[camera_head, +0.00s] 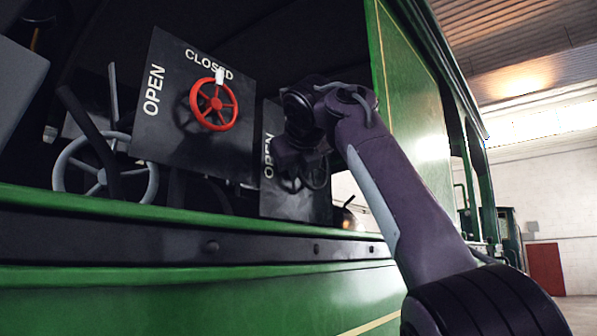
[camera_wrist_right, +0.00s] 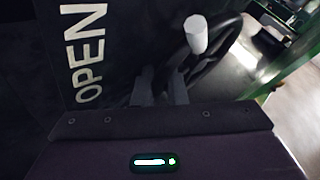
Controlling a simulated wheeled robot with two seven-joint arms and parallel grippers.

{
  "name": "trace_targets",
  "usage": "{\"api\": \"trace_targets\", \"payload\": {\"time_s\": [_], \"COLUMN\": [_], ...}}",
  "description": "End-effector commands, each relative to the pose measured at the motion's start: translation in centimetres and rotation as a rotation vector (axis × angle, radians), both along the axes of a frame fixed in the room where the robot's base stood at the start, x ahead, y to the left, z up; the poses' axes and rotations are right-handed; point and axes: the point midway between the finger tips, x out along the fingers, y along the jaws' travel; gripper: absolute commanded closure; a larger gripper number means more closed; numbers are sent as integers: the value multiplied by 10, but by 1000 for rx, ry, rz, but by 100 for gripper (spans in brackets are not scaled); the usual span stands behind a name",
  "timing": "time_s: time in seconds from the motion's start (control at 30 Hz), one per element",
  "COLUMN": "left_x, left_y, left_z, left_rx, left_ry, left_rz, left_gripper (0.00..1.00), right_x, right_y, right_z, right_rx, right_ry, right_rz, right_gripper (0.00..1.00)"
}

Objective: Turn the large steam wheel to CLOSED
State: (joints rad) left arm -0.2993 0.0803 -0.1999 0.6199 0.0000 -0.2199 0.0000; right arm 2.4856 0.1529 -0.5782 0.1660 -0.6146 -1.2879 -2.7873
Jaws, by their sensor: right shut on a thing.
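A dark wheel (camera_wrist_right: 222,48) with a pale cylindrical handle (camera_wrist_right: 196,34) shows in the right wrist view, beside a dark panel lettered OPEN (camera_wrist_right: 85,50). In the head view this wheel (camera_head: 292,184) is partly hidden behind my right gripper (camera_head: 300,165). My right gripper is shut on the wheel's handle; its grey fingers also show in the right wrist view (camera_wrist_right: 160,90). A red wheel (camera_head: 213,104) with a white knob (camera_head: 219,76) sits on a bigger panel (camera_head: 165,115) marked OPEN and CLOSED. Its knob is by CLOSED. My left gripper is out of view.
A grey spoked handwheel (camera_head: 68,176) stands at the left inside the cab. The green tram side (camera_head: 200,305) and its dark ledge (camera_head: 150,237) run below the panels. A green cab wall (camera_head: 415,110) rises close to my right arm. Open hall lies at the right.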

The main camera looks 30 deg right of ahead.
Motion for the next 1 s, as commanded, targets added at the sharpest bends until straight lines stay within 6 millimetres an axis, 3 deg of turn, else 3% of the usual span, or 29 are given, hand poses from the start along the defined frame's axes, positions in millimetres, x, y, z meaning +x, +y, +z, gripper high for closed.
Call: {"api": "trace_targets", "payload": {"time_s": [0.13,0.17,0.2,0.53,1.0], "left_x": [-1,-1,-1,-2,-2], "left_y": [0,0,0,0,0], "left_z": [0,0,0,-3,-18], "left_rx": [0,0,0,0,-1], "left_ry": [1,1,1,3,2], "left_rz": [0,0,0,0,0], "left_gripper": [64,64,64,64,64], "right_x": [-1,-1,-1,-3,-64], "right_y": [1,1,0,2,31], "right_z": [1,1,0,-1,19], "right_rx": [-6,-6,-6,-4,-6], "right_ry": [1,1,2,4,0], "right_rz": [0,0,0,0,0], "right_gripper": [100,84,81,81,81]}}
